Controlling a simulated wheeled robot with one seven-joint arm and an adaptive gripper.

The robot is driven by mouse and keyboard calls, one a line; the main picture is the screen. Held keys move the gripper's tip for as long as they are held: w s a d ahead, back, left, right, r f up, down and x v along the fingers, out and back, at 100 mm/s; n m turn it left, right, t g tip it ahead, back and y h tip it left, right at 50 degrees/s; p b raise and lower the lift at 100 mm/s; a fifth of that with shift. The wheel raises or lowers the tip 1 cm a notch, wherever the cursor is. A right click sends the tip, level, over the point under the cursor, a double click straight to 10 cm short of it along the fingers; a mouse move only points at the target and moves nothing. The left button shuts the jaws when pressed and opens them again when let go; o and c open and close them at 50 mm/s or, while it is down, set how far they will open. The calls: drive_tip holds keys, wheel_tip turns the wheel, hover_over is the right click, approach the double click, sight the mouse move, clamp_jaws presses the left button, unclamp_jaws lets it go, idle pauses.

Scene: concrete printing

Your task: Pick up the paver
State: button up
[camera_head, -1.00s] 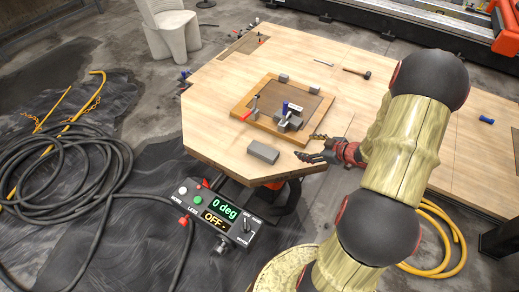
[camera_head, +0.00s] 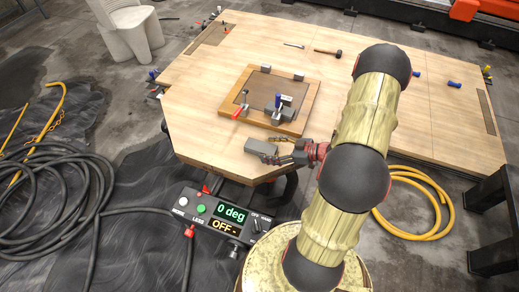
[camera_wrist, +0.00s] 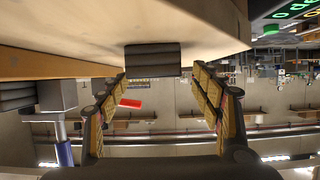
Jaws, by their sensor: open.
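The paver, a plain grey block, lies near the front edge of the wooden table in the head view (camera_head: 262,147). It also shows in the wrist view (camera_wrist: 152,60), ahead of the fingertips and between their lines. My gripper (camera_head: 281,151) is open and empty, low at the paver's right end, with its fingers pointing left at it. In the wrist view my gripper (camera_wrist: 161,75) has its two fingers spread wider than the paver. I cannot tell whether either finger touches it.
Behind the paver is a wooden frame (camera_head: 227,111) with small grey blocks, a red-handled clamp (camera_head: 241,106) and a blue-handled clamp (camera_head: 278,101). A hammer (camera_head: 328,52) lies farther back. A control box (camera_head: 200,207) stands below the table's front edge. The table's right half is mostly clear.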

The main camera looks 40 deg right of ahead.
sight(262, 147)
drive_tip(key=x, duration=0.1)
drive_tip(key=b+x, duration=0.1)
drive_tip(key=x, duration=0.2)
drive_tip(key=shift+w+d+r, duration=0.1)
drive_tip(key=shift+w+d, duration=0.05)
drive_tip(key=shift+w, duration=0.3)
drive_tip(key=shift+c, duration=0.4)
drive_tip(key=c, duration=1.5)
clamp_jaws()
